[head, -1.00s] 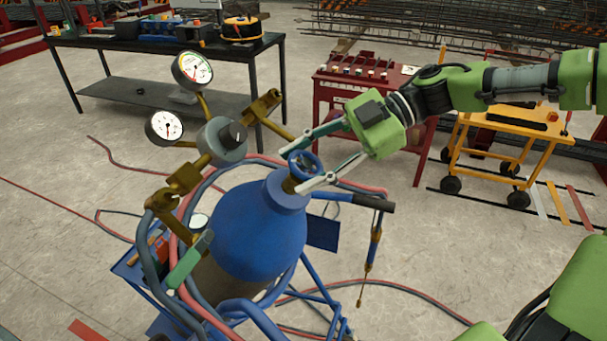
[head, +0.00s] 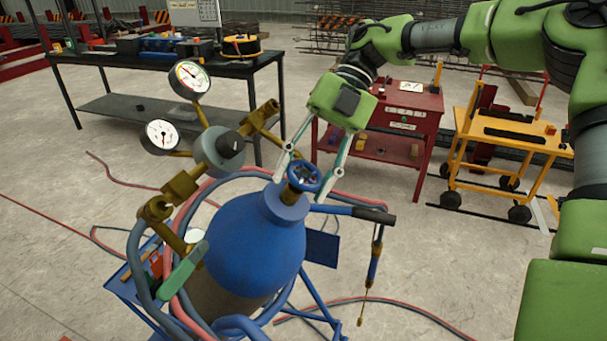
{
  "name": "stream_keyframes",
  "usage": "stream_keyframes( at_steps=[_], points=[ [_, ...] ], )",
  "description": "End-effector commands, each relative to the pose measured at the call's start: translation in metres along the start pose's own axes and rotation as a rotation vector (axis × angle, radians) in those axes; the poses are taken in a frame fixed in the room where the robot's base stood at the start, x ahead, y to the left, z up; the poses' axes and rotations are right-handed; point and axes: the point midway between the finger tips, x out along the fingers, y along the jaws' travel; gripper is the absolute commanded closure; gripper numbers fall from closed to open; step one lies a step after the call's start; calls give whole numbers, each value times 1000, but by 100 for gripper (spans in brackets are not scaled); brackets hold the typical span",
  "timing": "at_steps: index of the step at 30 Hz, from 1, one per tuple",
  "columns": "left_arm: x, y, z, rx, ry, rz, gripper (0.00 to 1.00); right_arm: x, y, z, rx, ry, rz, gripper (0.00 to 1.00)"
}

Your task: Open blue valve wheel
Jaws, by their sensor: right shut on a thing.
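The blue valve wheel (head: 304,178) sits on a brass stem at the top of the blue gas cylinder (head: 255,245), in the middle of the head view. My right gripper (head: 299,187) reaches down to it from above and slightly right. Its two pale fingers are closed on the wheel, one on the left side and one on the right. The wheel's rim shows between them. My left gripper is not in the head view.
A brass regulator (head: 218,150) with two dial gauges (head: 189,80) stands close left of the wheel. Red and grey hoses loop around the cylinder. A red cabinet (head: 405,130), a yellow cart (head: 515,150) and a dark workbench (head: 110,65) stand behind.

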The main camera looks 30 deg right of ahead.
Motion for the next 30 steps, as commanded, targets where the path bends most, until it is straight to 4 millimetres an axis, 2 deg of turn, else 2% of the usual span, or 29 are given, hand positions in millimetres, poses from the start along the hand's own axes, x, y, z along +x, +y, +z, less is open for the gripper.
stream_keyframes(
  at_steps=[30],
  points=[
    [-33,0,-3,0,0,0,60,-2,-3,1,-745,-1,-622,76]
  ],
)
